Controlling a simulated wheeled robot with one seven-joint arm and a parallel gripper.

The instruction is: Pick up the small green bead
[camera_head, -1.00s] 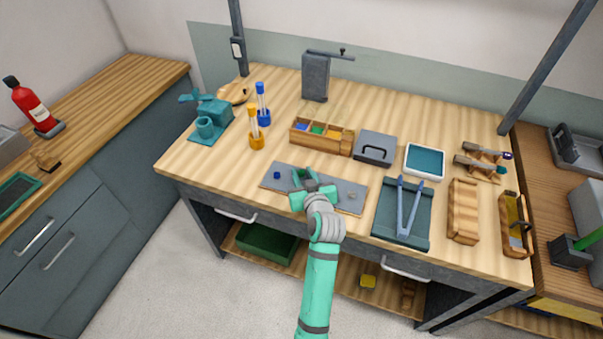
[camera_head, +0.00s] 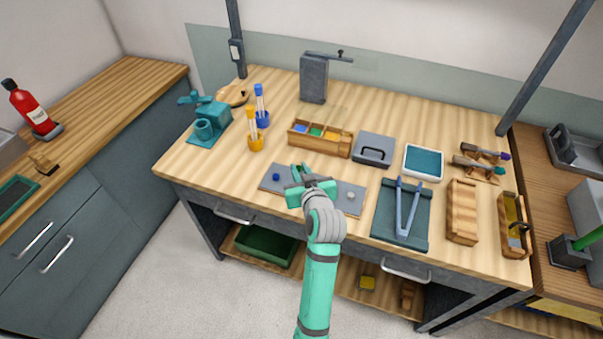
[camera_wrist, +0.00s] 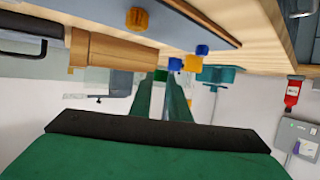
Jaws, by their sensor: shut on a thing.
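My gripper (camera_head: 299,171) is above the grey mat (camera_head: 268,184) near the front of the bench. In the wrist view, its two green fingers (camera_wrist: 161,82) converge on a small dark green bead (camera_wrist: 160,75), held at the tips. The head view does not show the bead clearly, as the gripper and arm cover that spot. A blue bead (camera_head: 276,177) lies on the left part of the mat and a pale bead (camera_head: 350,196) on the right part. The wrist view, which is upside down, also shows a yellow bead (camera_wrist: 137,18) on the mat.
Behind the mat stands a wooden box (camera_head: 320,148) with blue, green and yellow compartments. A grey case (camera_head: 374,147) and a white-rimmed tray (camera_head: 424,161) are to its right.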

